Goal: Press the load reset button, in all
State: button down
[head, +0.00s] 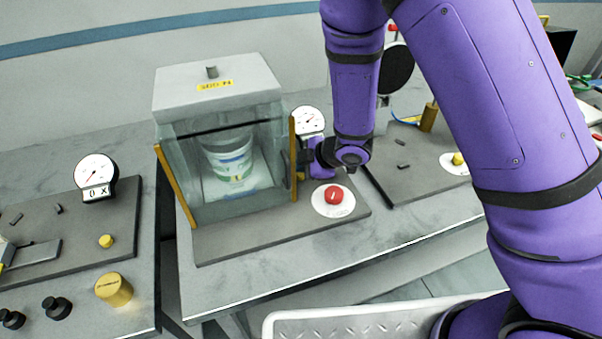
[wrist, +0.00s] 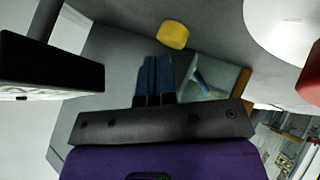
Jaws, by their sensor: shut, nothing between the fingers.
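A red button (head: 334,194) sits on a white round plate (head: 322,208) with small print, at the front right of the middle station's dark base. Its red edge shows at the right of the wrist view (wrist: 311,78), beside the white plate (wrist: 290,30). My gripper (head: 303,162) is shut and empty, low beside the glass case, behind the red button. Its closed dark fingers (wrist: 156,62) point at a yellow round knob (wrist: 172,35) with a small gap in the picture; contact cannot be told. This knob is hidden in the head view. I cannot read which control is the load reset.
A glass case (head: 220,150) with yellow edge posts holds a white labelled tub (head: 230,160). A gauge (head: 308,121) stands behind my gripper. The left station has a gauge (head: 96,175) and yellow button (head: 106,241); the right station has another yellow button (head: 458,158).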

aim_at(301, 175)
jog(key=shift+f, duration=0.5)
dwell(0.5)
jog(key=shift+r, duration=0.95)
jog(key=shift+r, duration=2.5)
